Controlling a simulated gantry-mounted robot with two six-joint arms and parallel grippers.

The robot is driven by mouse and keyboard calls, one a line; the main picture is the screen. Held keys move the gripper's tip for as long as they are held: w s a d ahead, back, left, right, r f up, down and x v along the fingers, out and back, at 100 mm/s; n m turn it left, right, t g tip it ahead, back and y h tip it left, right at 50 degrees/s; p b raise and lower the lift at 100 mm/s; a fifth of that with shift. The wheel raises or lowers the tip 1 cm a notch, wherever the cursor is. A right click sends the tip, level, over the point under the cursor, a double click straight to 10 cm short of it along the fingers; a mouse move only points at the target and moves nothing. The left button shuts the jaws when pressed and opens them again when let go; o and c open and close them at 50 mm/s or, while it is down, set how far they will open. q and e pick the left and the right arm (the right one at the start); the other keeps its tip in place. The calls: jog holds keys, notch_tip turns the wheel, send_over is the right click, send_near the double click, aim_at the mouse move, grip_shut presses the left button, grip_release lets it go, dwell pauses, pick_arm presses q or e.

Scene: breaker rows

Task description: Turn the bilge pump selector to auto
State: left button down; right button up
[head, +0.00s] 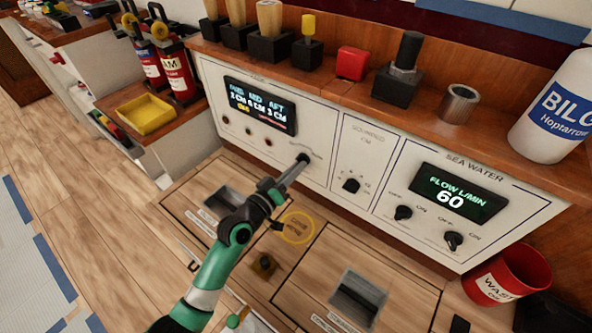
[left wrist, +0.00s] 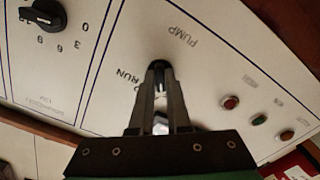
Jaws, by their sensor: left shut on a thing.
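The bilge pump selector is a small black knob (left wrist: 158,67) on the white panel. In the left wrist view the lettering "PUMP" is beside it and "RUN" is on its other side, partly hidden. My left gripper (head: 301,161) reaches the panel from the front, below and right of the bilge display (head: 261,105). Its two fingers also show in the left wrist view (left wrist: 158,85), shut on the knob. The gripper covers much of the knob, so its pointer direction is hard to tell. My right gripper is not in view.
A sounding dial (head: 351,185) and sea water switches (head: 403,212) sit right of the selector. The shelf above holds several stamp-like tools, a red block (head: 352,63) and a white bottle (head: 560,110). A red waste bin (head: 510,272) stands right; a yellow tray (head: 146,113) lies left.

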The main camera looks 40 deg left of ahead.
pick_arm(q)
jog(key=shift+a+m+b, duration=0.1)
jog(key=shift+m+b, duration=1.55)
jog(key=shift+m, duration=1.75)
jog(key=c, duration=0.9)
grip_release()
jog(key=s+p, duration=0.1)
jog(key=s, duration=0.3)
jog(key=s+d+p, duration=0.1)
jog(key=s, duration=0.2)
jog(key=s+p, duration=0.1)
jog(key=s, duration=0.3)
jog(key=shift+s+d, duration=0.3)
